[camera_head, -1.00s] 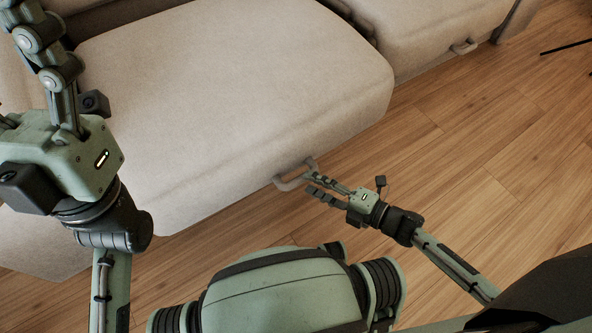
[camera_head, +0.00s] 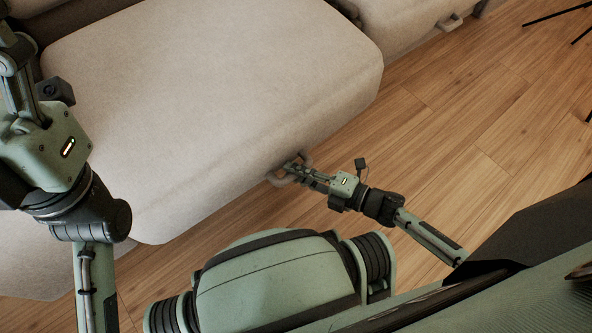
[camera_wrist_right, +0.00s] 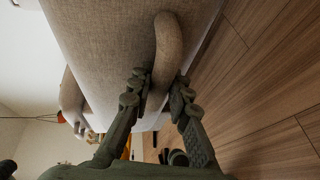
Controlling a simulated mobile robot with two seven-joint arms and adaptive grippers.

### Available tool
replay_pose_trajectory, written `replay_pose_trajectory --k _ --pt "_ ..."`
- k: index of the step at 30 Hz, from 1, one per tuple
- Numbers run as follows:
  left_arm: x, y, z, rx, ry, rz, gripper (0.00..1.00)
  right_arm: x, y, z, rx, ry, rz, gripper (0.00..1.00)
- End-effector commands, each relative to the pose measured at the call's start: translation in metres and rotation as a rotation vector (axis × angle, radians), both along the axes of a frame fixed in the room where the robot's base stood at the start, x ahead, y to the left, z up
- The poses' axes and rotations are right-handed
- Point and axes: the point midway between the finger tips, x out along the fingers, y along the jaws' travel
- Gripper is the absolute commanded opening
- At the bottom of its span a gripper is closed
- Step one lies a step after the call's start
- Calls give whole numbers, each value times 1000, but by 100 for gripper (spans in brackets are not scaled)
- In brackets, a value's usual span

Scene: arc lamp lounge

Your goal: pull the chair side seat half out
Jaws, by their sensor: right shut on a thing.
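The sofa seat (camera_head: 215,95) is a beige upholstered block in the head view, with a beige loop handle (camera_head: 276,180) low on its front side. My right gripper (camera_head: 291,169) is at that handle. In the right wrist view the handle (camera_wrist_right: 168,45) stands between the two fingers of my right gripper (camera_wrist_right: 160,92), which are shut on it. In the head view my left arm comes in at the left, over the sofa's left part; its fingertips are not in view.
A second sofa section (camera_head: 410,22) with its own handle (camera_head: 450,23) is at the top right. Thin dark legs (camera_head: 560,14) stand on the floor at the far right. The wooden floor (camera_head: 480,110) right of the seat is clear.

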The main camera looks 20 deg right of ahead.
Motion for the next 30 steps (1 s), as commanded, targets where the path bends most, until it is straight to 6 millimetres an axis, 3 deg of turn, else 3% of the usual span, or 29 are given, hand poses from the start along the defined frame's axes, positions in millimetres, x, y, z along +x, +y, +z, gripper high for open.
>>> replay_pose_trajectory --k 19,20,24,30 --pt "1 -1 -2 1 7 -1 67 14 4 0 -2 -1 -1 0" --pt "1 -1 -2 1 7 -1 67 14 4 0 -2 -1 -1 19" --pt "2 -1 -2 1 7 -1 67 14 4 0 -1 -1 -1 36" --pt "1 -1 -2 0 6 -1 67 14 5 0 -1 -1 -1 39"
